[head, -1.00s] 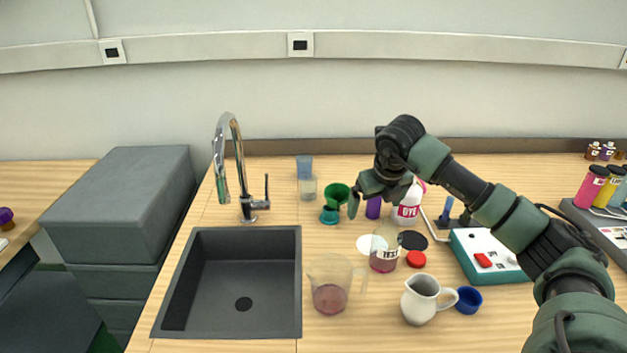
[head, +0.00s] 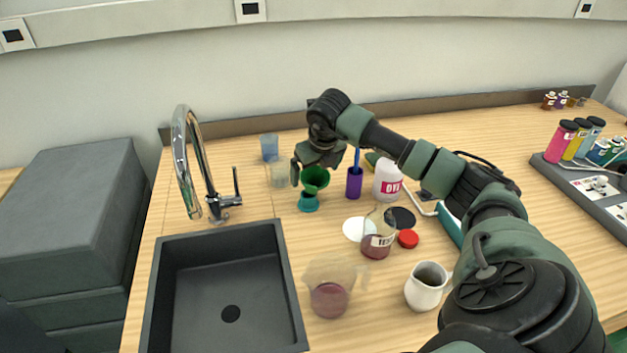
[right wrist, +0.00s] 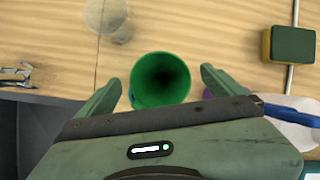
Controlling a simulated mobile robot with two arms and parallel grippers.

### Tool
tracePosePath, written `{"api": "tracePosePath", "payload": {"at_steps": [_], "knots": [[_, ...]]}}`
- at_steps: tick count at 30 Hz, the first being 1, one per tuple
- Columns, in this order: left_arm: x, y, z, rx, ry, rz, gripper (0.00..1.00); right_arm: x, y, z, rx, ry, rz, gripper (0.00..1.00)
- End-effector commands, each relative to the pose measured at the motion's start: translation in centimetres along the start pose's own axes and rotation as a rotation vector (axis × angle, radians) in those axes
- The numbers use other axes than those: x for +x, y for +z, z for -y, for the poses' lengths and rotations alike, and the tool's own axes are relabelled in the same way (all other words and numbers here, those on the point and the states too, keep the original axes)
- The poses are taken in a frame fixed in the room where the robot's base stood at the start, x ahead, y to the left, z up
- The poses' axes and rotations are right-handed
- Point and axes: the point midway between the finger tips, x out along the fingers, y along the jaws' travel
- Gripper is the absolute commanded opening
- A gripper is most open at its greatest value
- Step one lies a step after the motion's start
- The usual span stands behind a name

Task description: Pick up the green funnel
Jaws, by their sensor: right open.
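The green funnel (head: 315,178) sits upright in a teal holder (head: 308,203) on the wooden counter, to the right of the faucet. My right gripper (head: 318,166) is at the funnel, its jaws open. In the right wrist view the funnel's round mouth (right wrist: 160,79) lies between the two fingertips, with a gap to the finger on the right and the left finger close to the rim. I cannot tell whether the left finger touches it. My left gripper is not in view.
A purple cup (head: 354,184) and a white DYE bottle (head: 387,180) stand right of the funnel. Clear cups (head: 270,147) stand behind it. A beaker (head: 330,295), a flask (head: 378,240) and a white pitcher (head: 426,288) are in front. The sink (head: 225,290) is front left.

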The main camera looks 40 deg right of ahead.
Motion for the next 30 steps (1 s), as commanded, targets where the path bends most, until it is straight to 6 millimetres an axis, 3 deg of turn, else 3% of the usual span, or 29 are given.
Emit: {"api": "tracePosePath", "payload": {"at_steps": [6,13,14,18,21,30], "knots": [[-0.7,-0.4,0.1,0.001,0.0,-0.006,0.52,2.5,-0.1,-0.1,0.0,0.0,-0.001,0.97],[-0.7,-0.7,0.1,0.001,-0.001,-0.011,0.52,2.7,0.0,-0.1,-0.001,0.0,0.001,0.97],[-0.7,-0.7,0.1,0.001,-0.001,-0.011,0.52,2.7,0.0,0.0,-0.001,0.0,0.001,0.95],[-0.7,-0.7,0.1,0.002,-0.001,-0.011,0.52,2.6,0.0,0.0,-0.001,0.0,0.001,0.56],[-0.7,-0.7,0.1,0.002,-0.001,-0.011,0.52,2.6,0.0,0.0,-0.001,0.0,0.001,0.33],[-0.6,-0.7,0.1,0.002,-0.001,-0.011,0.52,2.4,0.1,0.0,-0.001,0.0,0.001,0.33]]}}
